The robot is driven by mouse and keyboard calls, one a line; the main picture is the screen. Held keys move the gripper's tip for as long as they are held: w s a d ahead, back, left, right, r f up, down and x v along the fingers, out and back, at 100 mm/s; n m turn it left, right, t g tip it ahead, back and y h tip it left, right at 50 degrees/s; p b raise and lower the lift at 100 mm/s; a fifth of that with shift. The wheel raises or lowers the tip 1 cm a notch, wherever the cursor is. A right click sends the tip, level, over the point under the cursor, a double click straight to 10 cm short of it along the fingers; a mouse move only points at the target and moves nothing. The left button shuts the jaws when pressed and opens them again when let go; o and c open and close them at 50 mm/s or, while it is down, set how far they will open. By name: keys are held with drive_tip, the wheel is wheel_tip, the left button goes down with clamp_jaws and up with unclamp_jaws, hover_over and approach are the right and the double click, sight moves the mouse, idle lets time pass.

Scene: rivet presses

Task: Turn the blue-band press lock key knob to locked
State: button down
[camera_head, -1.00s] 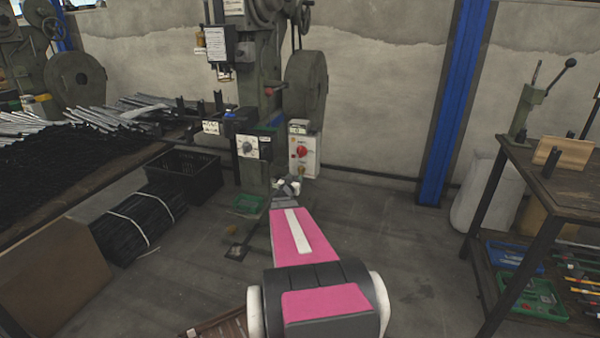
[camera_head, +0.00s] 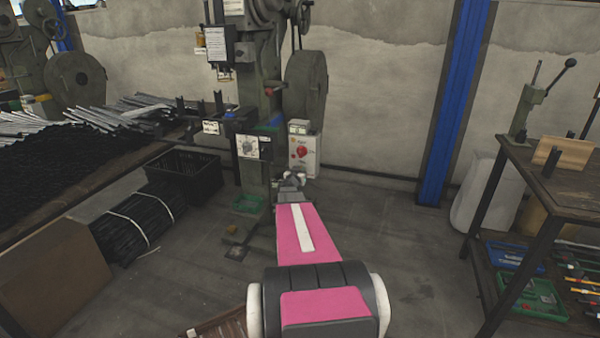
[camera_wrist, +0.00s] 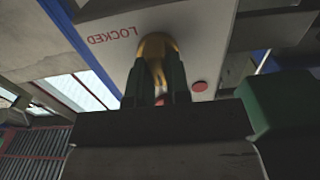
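The lock key knob (camera_wrist: 154,46) is brass-coloured and sits on a pale panel in the wrist view. The red word LOCKED (camera_wrist: 112,35) appears upside down to its left. My gripper (camera_wrist: 158,66) has its two dark green fingers on either side of the knob, close together. Brass fills the narrow gap between them, and they hide part of the knob. In the head view my gripper (camera_head: 293,179) is at the lower part of the white control box (camera_head: 311,154) on the press (camera_head: 262,80). The knob is hidden there.
A red button (camera_head: 301,152) is on the box above my gripper; a red round part (camera_wrist: 199,86) shows right of the knob. A dial panel (camera_head: 249,147) is to the left.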

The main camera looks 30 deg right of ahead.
drive_tip(key=shift+m, duration=0.4)
drive_tip(key=m, duration=0.3)
drive_tip(key=shift+s+d+m, duration=0.15)
drive_tip(key=shift+m, duration=0.25)
drive_tip(key=m, duration=0.8)
drive_tip(key=f+m, duration=0.1)
drive_tip(key=m, duration=0.4)
drive_tip(key=shift+s+d, duration=0.2)
drive_tip(key=shift+s, duration=0.05)
drive_tip(key=shift+m, duration=0.3)
drive_tip(key=c, duration=1.1)
unclamp_jaws()
